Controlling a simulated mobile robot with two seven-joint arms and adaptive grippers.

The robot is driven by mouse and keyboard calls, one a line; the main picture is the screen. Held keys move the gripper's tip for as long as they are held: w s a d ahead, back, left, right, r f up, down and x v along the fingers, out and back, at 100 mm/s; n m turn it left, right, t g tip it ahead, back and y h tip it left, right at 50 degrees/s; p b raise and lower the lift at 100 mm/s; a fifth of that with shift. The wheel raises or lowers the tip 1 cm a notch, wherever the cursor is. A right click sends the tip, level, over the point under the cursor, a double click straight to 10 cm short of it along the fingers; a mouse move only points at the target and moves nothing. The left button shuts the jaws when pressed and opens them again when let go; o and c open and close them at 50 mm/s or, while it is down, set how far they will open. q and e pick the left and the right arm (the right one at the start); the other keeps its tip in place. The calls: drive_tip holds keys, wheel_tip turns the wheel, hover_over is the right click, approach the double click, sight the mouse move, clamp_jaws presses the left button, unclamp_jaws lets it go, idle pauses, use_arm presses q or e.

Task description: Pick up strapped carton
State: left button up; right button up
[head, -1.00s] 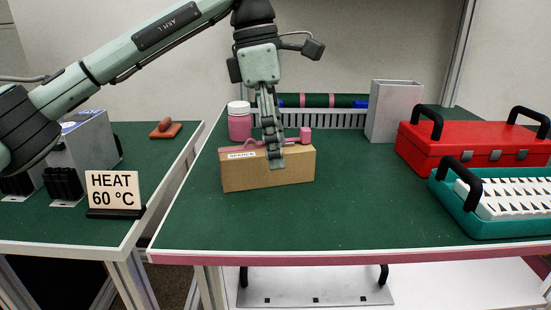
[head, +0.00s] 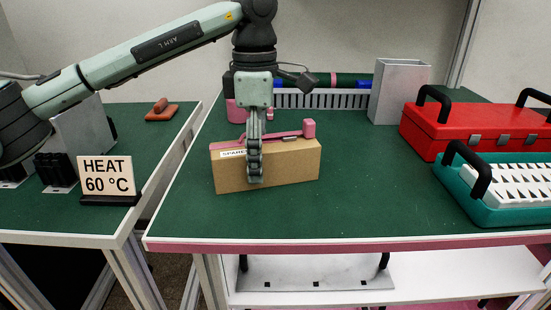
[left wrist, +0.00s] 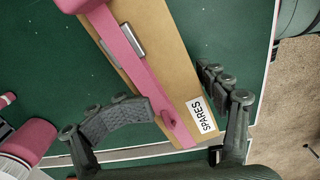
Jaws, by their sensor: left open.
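The strapped carton (head: 290,165) is a long brown box on the green table, with a pink strap (head: 285,135) along its top and a white SPARES label. In the left wrist view the carton (left wrist: 165,45) runs diagonally, with the pink strap (left wrist: 135,60), a metal clasp and the SPARES label (left wrist: 201,115) showing. My left gripper (head: 255,172) is over the carton's left half, pointing down, with a finger in front of its near face. In the left wrist view its open fingers (left wrist: 178,90) lie on either side of the carton. Contact cannot be told. My right gripper is not in view.
A pink jar (head: 236,111) stands behind the carton, near a grey comb-like rack (head: 320,99) and an upright grey box (head: 400,95). A red toolbox (head: 470,130) and a teal tray (head: 460,207) are at right. The table in front of the carton is clear.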

use_arm(q)
drive_tip(key=shift+r, duration=0.15)
drive_tip(key=c, duration=0.7)
clamp_jaws()
idle(0.4)
